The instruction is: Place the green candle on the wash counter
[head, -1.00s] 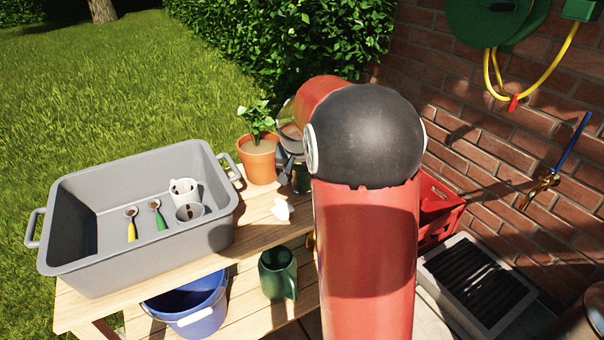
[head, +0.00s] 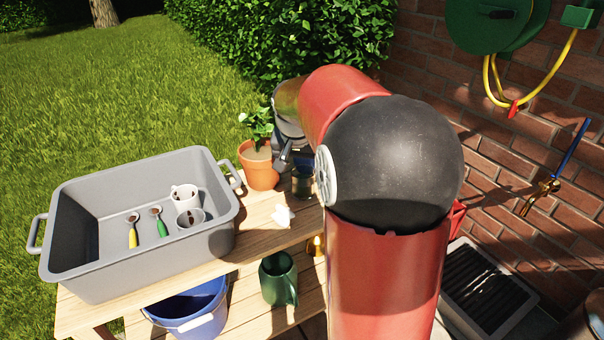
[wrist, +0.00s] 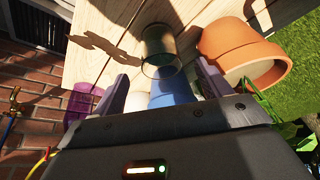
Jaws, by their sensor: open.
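A dark green glass jar, which looks like the green candle (head: 302,183), stands on the upper tabletop beside the potted plant, partly behind my arm. In the wrist view the green candle (wrist: 160,48) lies ahead, between the lines of my open fingers. My gripper (wrist: 163,88) is open, with nothing clearly held. In the head view my gripper is mostly hidden by my arm, near the pot. A grey unit with a dark slatted grate (head: 485,292) stands by the brick wall at right; I cannot tell whether it is the wash counter.
A terracotta pot (head: 260,172) stands close to the candle and beside one finger in the wrist view. Blue (wrist: 172,88) and purple (wrist: 82,100) objects are near the fingers. A grey tub (head: 75,268) fills the table's left; a green mug (head: 278,280) and blue bucket (head: 200,312) are lower.

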